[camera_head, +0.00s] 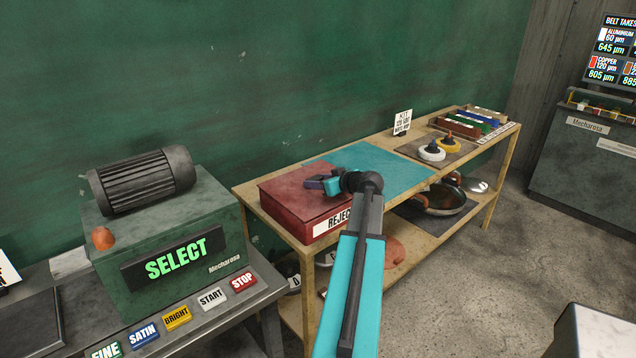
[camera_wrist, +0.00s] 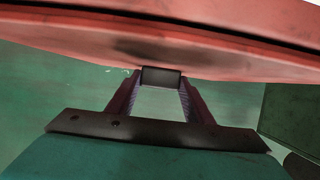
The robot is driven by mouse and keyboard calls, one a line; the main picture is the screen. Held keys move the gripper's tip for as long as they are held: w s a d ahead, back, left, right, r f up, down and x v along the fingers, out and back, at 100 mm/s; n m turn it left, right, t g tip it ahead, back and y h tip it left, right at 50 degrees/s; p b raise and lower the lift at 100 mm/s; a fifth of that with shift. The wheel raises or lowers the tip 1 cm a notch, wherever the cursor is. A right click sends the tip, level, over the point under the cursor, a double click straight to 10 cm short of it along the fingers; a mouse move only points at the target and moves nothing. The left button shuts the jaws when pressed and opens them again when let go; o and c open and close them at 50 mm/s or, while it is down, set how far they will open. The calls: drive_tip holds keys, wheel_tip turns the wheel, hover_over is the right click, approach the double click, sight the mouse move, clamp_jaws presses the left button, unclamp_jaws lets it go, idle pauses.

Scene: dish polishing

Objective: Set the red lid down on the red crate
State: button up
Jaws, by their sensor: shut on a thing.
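The red crate (camera_head: 283,219) with a white REJECT label stands on the left end of the wooden bench. The red lid (camera_head: 291,187) lies flat over its top in the head view, and I cannot tell whether it rests on the rim or is just above it. My gripper (camera_head: 314,184) is low over the lid and comes from the right. In the wrist view, my gripper (camera_wrist: 160,80) is shut on a small dark grip at the lid (camera_wrist: 150,50). The lid fills the top of that view, with a dark line running along it.
A teal mat (camera_head: 385,168) lies right of the crate, with a sign (camera_head: 402,122) behind it. A pan (camera_head: 440,202) is on the lower shelf. The green SELECT machine (camera_head: 165,245) stands at left.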

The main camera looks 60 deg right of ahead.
drive_tip(key=o, duration=1.4)
drive_tip(key=shift+s, duration=0.15)
drive_tip(key=b+v, duration=0.3)
drive_tip(key=v, duration=1)
drive_tip(key=shift+s, duration=0.2)
drive_tip(key=shift+a+r, duration=0.1)
drive_tip(key=shift+a, duration=0.05)
